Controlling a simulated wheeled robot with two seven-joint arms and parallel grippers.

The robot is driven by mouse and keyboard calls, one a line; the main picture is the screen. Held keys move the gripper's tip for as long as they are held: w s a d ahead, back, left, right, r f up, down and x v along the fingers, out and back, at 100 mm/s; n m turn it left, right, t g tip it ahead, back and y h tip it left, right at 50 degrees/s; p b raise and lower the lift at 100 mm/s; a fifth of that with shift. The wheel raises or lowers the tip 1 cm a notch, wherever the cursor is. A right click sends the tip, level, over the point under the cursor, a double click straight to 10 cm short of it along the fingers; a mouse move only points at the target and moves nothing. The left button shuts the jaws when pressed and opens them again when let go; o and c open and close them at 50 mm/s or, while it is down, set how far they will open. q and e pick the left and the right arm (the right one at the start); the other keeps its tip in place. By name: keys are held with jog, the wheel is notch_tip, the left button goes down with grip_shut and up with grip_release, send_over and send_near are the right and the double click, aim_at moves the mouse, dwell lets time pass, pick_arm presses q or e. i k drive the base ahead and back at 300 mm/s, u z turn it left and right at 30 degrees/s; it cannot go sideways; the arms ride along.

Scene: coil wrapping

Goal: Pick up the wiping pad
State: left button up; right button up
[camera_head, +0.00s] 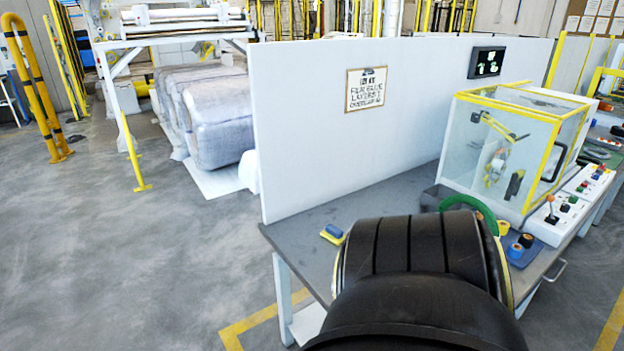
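The wiping pad appears to be the small blue and yellow block (332,234) lying on the grey table (300,222), near its left end and in front of the white partition. Nothing is touching it from above, and its right side is close to a large black ribbed shape (415,245) that fills the lower middle of the view. I cannot tell for sure whether that black shape is part of my own arm. Neither of my grippers can be made out.
A white partition (400,125) stands along the table's back. A yellow-framed clear box (510,150) and a control panel (570,205) are at right. A green ring (470,203) and tape rolls (516,250) lie partly behind the black shape.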

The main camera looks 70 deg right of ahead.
aim_at(332, 233)
jog(key=i, duration=1.05)
jog(key=z, duration=2.4)
